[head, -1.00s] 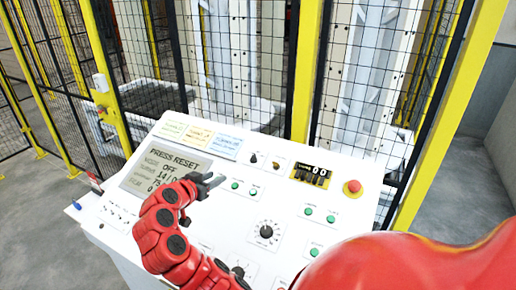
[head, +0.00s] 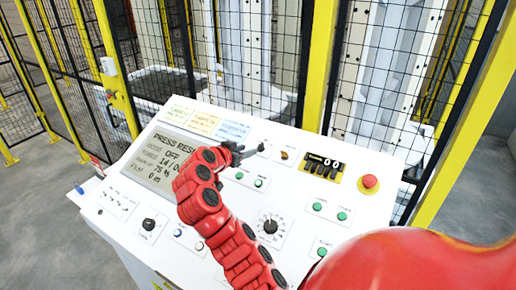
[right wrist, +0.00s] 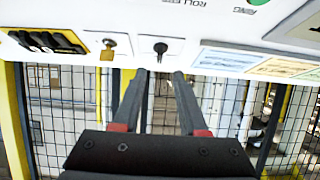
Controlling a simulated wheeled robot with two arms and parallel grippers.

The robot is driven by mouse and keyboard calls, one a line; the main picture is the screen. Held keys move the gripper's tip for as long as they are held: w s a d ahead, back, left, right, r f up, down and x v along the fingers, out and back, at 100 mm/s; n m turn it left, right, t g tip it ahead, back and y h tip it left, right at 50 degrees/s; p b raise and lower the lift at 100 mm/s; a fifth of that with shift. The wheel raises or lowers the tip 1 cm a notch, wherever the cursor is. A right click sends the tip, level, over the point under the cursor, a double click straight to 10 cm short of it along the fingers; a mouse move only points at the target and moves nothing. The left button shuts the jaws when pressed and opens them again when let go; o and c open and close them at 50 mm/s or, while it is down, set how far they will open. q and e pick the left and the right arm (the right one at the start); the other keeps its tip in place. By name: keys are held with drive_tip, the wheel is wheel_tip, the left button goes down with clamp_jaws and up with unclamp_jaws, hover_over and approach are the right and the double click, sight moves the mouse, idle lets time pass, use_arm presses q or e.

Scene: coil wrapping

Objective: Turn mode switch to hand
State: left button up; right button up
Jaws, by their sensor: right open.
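A small black switch knob (head: 261,149) sits near the top edge of the white control panel, left of a brass key switch (head: 284,155). Its label is too small to read. The screen (head: 165,160) shows PRESS RESET and OFF on its mode line. My right gripper (head: 241,151) is open and empty, just left of the knob in the head view. In the right wrist view the black knob (right wrist: 160,48) lies just beyond and between the open fingertips (right wrist: 160,74); contact cannot be told. My left gripper is not in view.
A yellow-framed mesh fence (head: 316,65) stands close behind the panel.

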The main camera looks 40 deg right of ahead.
sight(259, 147)
drive_tip(key=p+x, duration=0.2)
drive_tip(key=x, duration=0.5)
drive_tip(key=shift+d, duration=0.2)
drive_tip(key=shift+w+d+f, duration=0.15)
drive_tip(key=shift+d+f, duration=0.15)
drive_tip(key=shift+d, duration=0.15)
drive_tip(key=shift+c, duration=0.2)
clamp_jaws()
